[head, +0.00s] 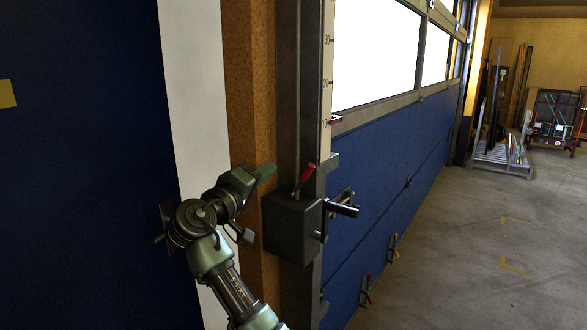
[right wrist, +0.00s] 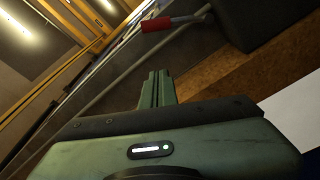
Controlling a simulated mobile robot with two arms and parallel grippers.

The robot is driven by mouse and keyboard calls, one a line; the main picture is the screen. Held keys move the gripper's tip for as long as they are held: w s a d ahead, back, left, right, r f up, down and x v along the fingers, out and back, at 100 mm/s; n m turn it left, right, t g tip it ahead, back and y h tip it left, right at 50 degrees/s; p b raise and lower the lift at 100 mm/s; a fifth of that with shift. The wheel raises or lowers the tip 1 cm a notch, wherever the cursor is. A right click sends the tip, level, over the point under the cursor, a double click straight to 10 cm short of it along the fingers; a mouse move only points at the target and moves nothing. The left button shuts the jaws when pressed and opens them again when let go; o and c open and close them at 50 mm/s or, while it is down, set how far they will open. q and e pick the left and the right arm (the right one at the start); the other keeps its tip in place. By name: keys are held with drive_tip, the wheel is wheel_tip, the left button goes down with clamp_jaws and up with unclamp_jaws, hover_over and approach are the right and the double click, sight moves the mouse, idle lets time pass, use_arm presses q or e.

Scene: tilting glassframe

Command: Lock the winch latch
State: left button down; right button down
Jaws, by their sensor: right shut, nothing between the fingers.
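The winch is a dark box (head: 291,228) on the steel post, with a crank handle (head: 343,209) sticking out on its right side. The latch is a thin lever with a red grip (head: 308,172) rising from the top of the box, leaning right. In the right wrist view the red grip (right wrist: 157,24) shows above my fingertips, and part of the dark box (right wrist: 250,18) is at top right. My right gripper (head: 268,170) is shut and empty, left of the red grip and apart from it. Its fingers (right wrist: 157,78) point toward the lever. My left gripper is out of view.
A scale strip (head: 327,75) with a red pointer (head: 336,120) runs up the post. The blue glazed frame (head: 385,165) stands right of it, with small red and yellow clamps (head: 367,290) low down. The grey floor (head: 450,250) to the right is clear; a loaded pallet (head: 502,158) stands far back.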

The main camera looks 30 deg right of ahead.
drive_tip(key=r+p, duration=0.1)
drive_tip(key=p, duration=0.4)
hover_over(303, 179)
drive_tip(key=w+a, duration=0.2)
drive_tip(key=w, duration=0.2)
drive_tip(key=s, duration=0.1)
drive_tip(key=s+f+p, duration=0.2)
drive_tip(key=shift+s+d+f, duration=0.2)
drive_tip(key=shift+d, duration=0.05)
drive_tip(key=s+d+f+m+g+h+b, duration=0.1)
drive_tip(key=s+f+m+b, duration=0.3)
drive_tip(key=m+b, duration=0.5)
drive_tip(key=shift+s+d+b, duration=0.35)
drive_tip(key=shift+d+b, duration=0.1)
drive_tip(key=shift+b, duration=5.3)
